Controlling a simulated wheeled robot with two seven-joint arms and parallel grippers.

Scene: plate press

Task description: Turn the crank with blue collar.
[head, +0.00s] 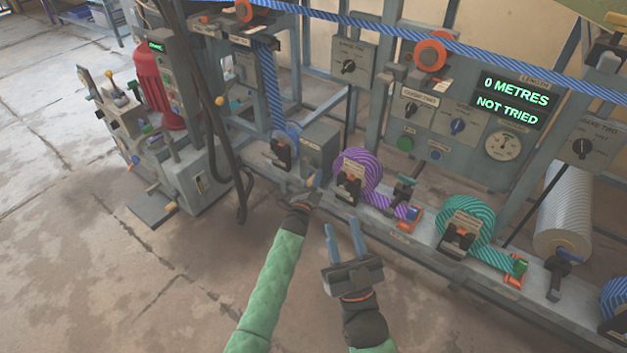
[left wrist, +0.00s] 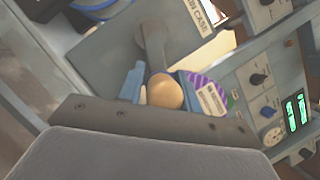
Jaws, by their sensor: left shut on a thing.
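My left gripper (head: 312,188) is at the front edge of the long machine bench, at the foot of a grey box (head: 320,150). In the left wrist view it is shut on a crank handle (left wrist: 166,94) with a rounded tan knob and a dark blue band below it, the blue collar. A grey crank arm (left wrist: 152,45) runs from the handle toward the box's face. The head view mostly hides the crank behind the gripper. My right gripper (head: 346,240) is open and empty, its two blue fingers apart in front of the bench.
A purple striped roll (head: 358,165) and a teal striped roll (head: 466,218) stand along the bench to the right. A display (head: 511,101) reads "0 METRES NOT TRIED". A red-bodied machine (head: 158,90) stands at left with a hanging black cable. The floor in front is clear.

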